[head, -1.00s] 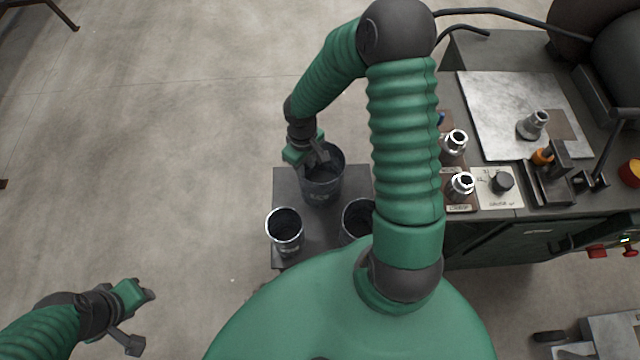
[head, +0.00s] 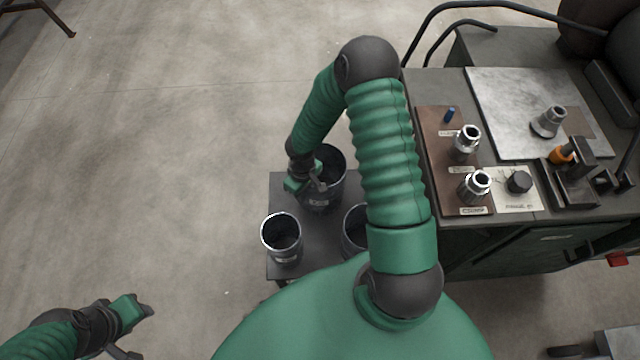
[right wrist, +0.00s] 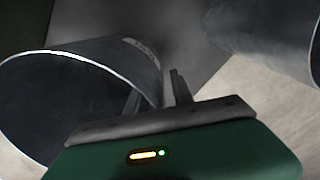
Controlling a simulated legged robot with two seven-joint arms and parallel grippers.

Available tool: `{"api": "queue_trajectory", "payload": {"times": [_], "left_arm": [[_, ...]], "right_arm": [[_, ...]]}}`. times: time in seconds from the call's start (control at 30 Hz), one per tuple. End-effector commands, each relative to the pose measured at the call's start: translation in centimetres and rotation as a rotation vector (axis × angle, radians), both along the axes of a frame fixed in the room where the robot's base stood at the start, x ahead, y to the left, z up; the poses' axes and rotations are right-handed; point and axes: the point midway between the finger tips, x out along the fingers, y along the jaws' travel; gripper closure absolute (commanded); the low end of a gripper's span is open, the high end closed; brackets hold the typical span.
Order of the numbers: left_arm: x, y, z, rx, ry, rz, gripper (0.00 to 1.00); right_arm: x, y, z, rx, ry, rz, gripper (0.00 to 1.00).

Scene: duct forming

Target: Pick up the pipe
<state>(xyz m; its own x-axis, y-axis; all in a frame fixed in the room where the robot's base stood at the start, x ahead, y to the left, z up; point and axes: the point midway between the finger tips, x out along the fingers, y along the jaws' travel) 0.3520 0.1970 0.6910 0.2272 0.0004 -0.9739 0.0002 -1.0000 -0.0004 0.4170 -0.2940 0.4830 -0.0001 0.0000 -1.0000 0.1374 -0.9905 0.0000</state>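Three dark, open-topped pipes stand on a small dark table (head: 312,262): a back pipe (head: 320,203), a front-left pipe (head: 284,254) and a front-right pipe (head: 353,232), partly hidden by my right arm. My right gripper (head: 318,184) is at the near-left rim of the back pipe. In the right wrist view, a tilted-looking pipe (right wrist: 100,62) has its rim between the right gripper's two fingers (right wrist: 156,92); a gap shows beside the wall, so the gripper looks open. My left gripper (head: 142,332) is open and empty over the floor at lower left.
A workbench (head: 480,236) stands at the right. It bears a brown board (head: 436,150) with shiny metal fittings, a pale metal plate (head: 510,100) and a clamp-like tool (head: 572,180). Another pipe (right wrist: 265,35) shows in the right wrist view. The floor at left is clear.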

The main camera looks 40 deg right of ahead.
Motion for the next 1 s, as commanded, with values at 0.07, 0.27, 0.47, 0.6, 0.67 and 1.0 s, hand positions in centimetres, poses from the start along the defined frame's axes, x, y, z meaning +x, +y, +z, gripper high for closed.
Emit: {"api": "queue_trajectory", "payload": {"times": [0.07, 0.27, 0.47, 0.6, 0.67, 1.0], "left_arm": [[0.01, -0.01, 0.06, 0.000, 0.000, 0.000, 0.64], [0.01, -0.01, 0.06, 0.000, 0.000, 0.000, 0.64], [0.01, 0.00, 0.06, 0.000, 0.000, 0.000, 0.64], [0.01, -0.01, 0.06, 0.000, 0.000, 0.000, 0.64], [0.01, -0.01, 0.06, 0.000, 0.000, 0.000, 0.64], [0.01, -0.01, 0.06, 0.000, 0.000, 0.000, 0.64]], "right_arm": [[-0.02, 0.00, 0.07, 0.000, 0.000, 0.000, 0.75], [-0.01, 0.03, 0.08, 0.000, 0.001, 0.000, 1.00], [-0.01, 0.00, 0.09, 0.000, 0.001, 0.000, 1.00], [-0.01, -0.01, 0.10, 0.000, 0.000, 0.000, 1.00], [-0.01, -0.01, 0.10, 0.000, 0.000, 0.000, 1.00], [-0.01, -0.01, 0.10, 0.000, 0.000, 0.000, 1.00]]}}
